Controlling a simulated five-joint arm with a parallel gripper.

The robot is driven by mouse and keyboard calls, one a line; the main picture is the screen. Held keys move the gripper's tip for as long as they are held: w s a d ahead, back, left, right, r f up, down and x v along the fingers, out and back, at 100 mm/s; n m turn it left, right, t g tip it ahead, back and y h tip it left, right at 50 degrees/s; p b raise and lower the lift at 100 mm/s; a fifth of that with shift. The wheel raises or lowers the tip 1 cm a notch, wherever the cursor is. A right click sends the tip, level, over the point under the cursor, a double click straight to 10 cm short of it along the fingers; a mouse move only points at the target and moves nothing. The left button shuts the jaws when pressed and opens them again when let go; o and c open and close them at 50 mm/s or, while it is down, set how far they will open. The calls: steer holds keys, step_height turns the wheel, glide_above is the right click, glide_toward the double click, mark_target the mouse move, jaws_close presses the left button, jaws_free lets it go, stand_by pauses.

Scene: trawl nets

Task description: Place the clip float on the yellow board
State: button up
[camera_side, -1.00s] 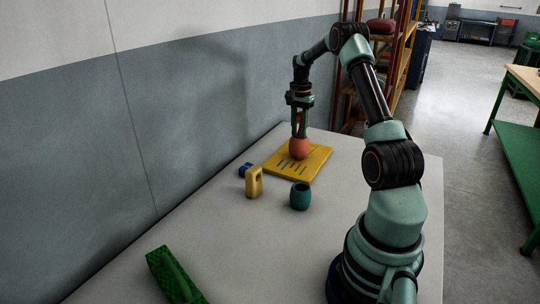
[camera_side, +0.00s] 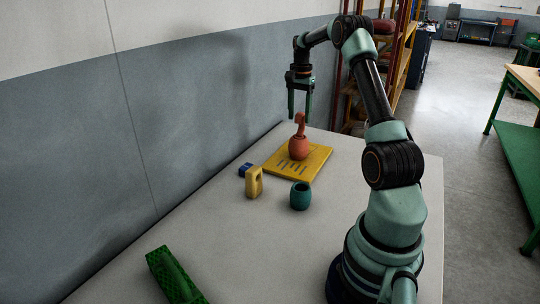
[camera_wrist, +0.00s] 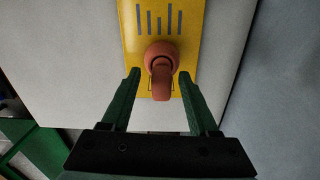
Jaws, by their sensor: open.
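The clip float is orange-red, with a round body and a hooked clip on top (camera_side: 299,147). The float hides part of the board.
A yellow block with a hole (camera_side: 254,183), a small blue item (camera_side: 245,170) and a teal pot (camera_side: 300,197) stand in front of the board. A green textured piece (camera_side: 172,275) lies at the table's near left. The grey table (camera_side: 225,235) is otherwise clear. A wall runs along the left.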

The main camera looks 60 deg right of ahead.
step_height(320, 180, up, 6)
steer(key=shift+w+r, duration=0.1)
steer(key=shift+w, duration=0.05)
steer(key=w+a+r+n+t+h, duration=0.15)
steer(key=a+r+n, duration=0.25)
steer(key=a, duration=0.6)
steer(key=w+a+r+n+t, duration=0.1)
steer(key=w+a+r+n, duration=0.2)
steer(key=a, duration=0.7)
steer(key=s+a+f+n+t, duration=0.1)
steer(key=s+a+n, duration=0.2)
steer(key=a, duration=0.3)
steer(key=s+a+f+n+t+y, duration=0.1)
steer(key=s+a+f+n, duration=0.1)
steer(key=a+n, duration=0.3)
steer(key=s+a+f+n+t, duration=0.1)
steer(key=s+a+n, duration=0.3)
steer(key=a, duration=0.4)
steer(key=shift+s+a+f, duration=0.15)
steer(key=shift+s+a, duration=0.2)
steer(key=shift+s, duration=0.25)
